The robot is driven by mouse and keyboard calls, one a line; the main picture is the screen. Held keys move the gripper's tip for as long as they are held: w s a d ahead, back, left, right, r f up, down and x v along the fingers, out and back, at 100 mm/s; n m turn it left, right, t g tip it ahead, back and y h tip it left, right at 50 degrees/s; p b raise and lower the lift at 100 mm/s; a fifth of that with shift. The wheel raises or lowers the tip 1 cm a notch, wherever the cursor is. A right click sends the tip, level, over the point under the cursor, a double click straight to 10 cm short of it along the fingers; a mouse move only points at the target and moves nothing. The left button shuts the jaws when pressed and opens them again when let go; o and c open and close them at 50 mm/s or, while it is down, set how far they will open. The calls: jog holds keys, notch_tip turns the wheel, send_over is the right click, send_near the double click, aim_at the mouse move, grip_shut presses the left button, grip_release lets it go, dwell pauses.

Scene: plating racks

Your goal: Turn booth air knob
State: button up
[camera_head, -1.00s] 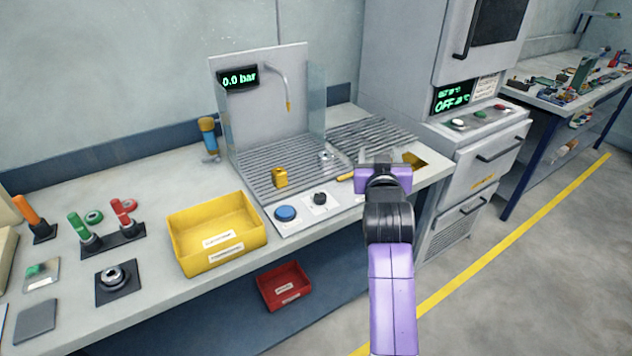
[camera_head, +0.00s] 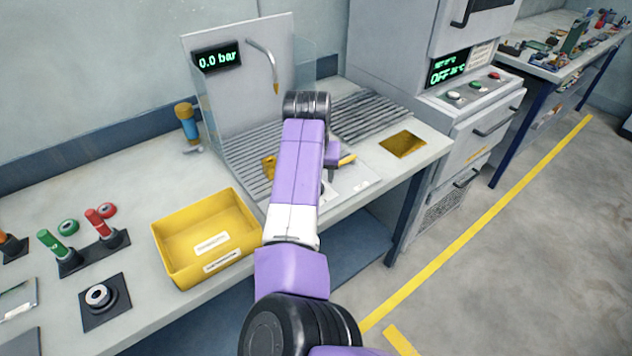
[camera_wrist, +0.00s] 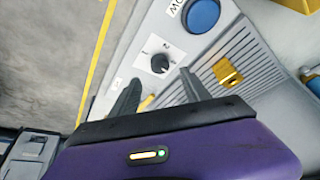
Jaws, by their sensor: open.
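The booth air knob appears as a small round black knob (camera_wrist: 160,63) on a white plate in the wrist view, set in the booth's front panel. In the head view it is mostly hidden behind my arm. My gripper (camera_wrist: 159,80) is open and empty, its two dark fingers pointing towards the panel, with the knob showing just beyond and between the fingertips. No contact with the knob shows. In the head view the fingers are largely hidden below my wrist. The booth display (camera_head: 217,60) reads 0.0 bar.
A blue button (camera_wrist: 201,14) sits beside the knob. A yellow block (camera_wrist: 226,72) stands on the slatted booth floor (camera_wrist: 250,62). A yellow bin (camera_head: 165,232) stands left of my arm. A spout (camera_head: 266,62) hangs over the booth. A yellow-handled item (camera_head: 347,160) lies near my gripper.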

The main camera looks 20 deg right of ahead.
jog(key=shift+p+x, duration=0.3)
jog(key=shift+x, duration=3.25)
grip_shut()
